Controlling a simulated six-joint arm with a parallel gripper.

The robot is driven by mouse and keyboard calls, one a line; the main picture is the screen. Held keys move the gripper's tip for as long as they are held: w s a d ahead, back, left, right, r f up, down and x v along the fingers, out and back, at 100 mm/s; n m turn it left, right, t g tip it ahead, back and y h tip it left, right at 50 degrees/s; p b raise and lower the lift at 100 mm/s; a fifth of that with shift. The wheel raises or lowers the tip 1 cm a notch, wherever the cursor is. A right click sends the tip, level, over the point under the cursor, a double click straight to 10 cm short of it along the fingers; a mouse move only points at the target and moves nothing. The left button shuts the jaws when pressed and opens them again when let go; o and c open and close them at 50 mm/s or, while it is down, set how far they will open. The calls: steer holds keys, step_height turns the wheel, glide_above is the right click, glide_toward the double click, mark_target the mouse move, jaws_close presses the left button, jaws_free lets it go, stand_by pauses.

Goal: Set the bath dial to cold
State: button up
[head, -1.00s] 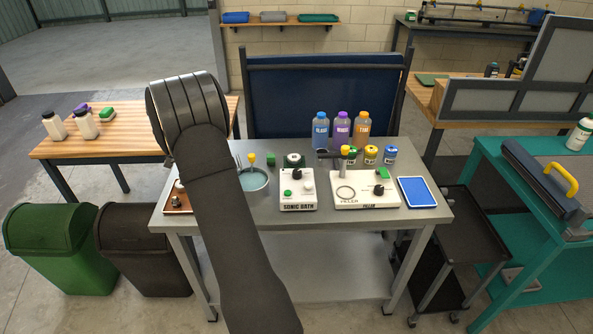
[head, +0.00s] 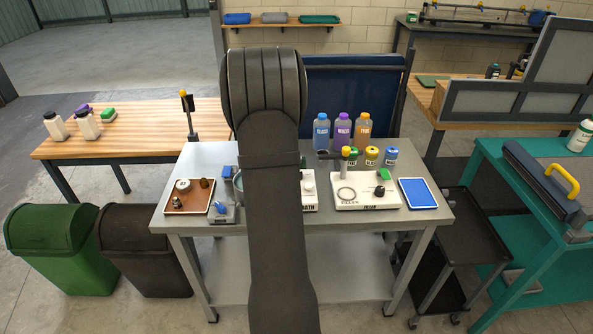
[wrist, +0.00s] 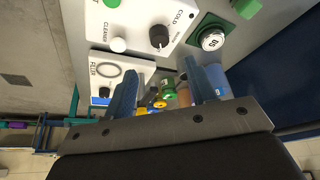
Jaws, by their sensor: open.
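The sonic bath unit (head: 311,204) is a white box on the grey bench, mostly hidden behind my arm in the head view. In the wrist view its white panel (wrist: 138,20) shows a dark round dial (wrist: 159,37) with the word COLD beside it. A small pale mark shows on the dial; I cannot tell which setting it points to. My gripper (wrist: 163,78) is open and empty, its two blue-grey fingers apart, with the dial beyond the fingertips and not between them. In the head view the fingers are hidden behind my arm.
A white button on a green square base (wrist: 212,40) is close to the right finger. The filler plate (head: 365,203) is right of the bath unit, with bottles (head: 342,132) behind it. A brown tray (head: 190,207) and a blue-handled item (head: 222,211) are at the left.

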steer(key=x, duration=1)
steer(key=shift+c, duration=0.2)
steer(key=shift+r, duration=0.1)
steer(key=c, duration=0.9)
